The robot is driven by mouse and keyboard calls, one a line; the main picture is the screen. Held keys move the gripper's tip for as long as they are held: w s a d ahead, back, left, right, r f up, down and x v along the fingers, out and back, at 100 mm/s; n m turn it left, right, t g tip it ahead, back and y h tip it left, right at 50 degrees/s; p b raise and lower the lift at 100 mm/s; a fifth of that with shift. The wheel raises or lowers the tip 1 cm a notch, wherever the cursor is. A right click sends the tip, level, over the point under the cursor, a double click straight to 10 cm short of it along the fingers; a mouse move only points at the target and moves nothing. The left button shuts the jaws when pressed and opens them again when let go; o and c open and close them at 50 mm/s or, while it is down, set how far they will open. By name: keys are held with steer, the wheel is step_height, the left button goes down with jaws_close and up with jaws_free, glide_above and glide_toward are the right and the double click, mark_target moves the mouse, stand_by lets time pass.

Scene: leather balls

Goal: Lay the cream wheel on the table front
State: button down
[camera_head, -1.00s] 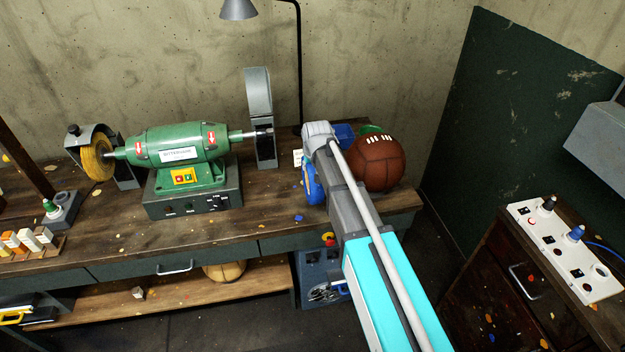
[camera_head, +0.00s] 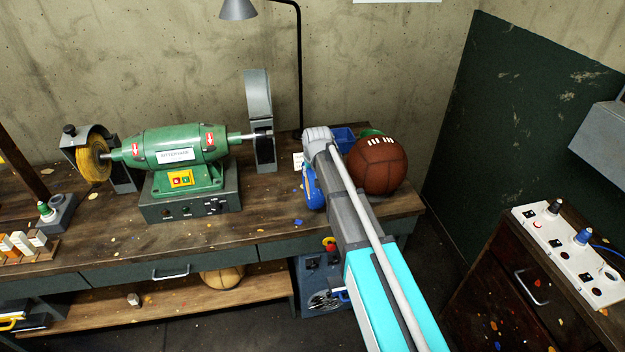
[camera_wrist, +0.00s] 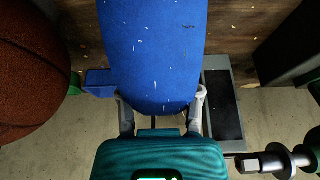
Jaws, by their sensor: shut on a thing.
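My gripper (camera_wrist: 160,106) is shut on a long, rounded blue object (camera_wrist: 155,45) with pale specks, with one finger at each side of it. In the head view my arm hides most of the gripper, and a blue shape (camera_head: 309,186) shows left of the arm above the table front (camera_head: 252,232). I cannot tell for sure that it is the same object. I see no clearly cream wheel. A yellow wheel (camera_head: 92,160) sits in the guard at the left end of the green grinder (camera_head: 175,147).
A brown leather ball (camera_head: 378,166) lies on the bench right of my arm, beside a small blue box (camera_head: 343,137). A grey guard (camera_head: 258,115) stands at the grinder's right end. The front between grinder and arm is mostly clear, with scattered chips. A white socket panel (camera_head: 568,257) is at right.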

steer(key=shift+f+b, duration=0.9)
steer(key=shift+f, duration=0.3)
steer(key=shift+f, duration=0.15)
steer(key=shift+c, duration=1.5)
jaws_free()
steer(key=shift+r, duration=0.2)
steer(key=p+v, duration=1.1)
steer(key=v, duration=0.1)
steer(key=shift+s, duration=0.15)
steer(key=s+d+f+m+g+h, duration=0.1)
steer(key=s+d+m+g, duration=0.2)
steer(key=s+d, duration=1.8)
steer(key=shift+s+d+f+g, duration=0.25)
steer(key=shift+s+g, duration=0.35)
steer(key=shift+s, duration=0.5)
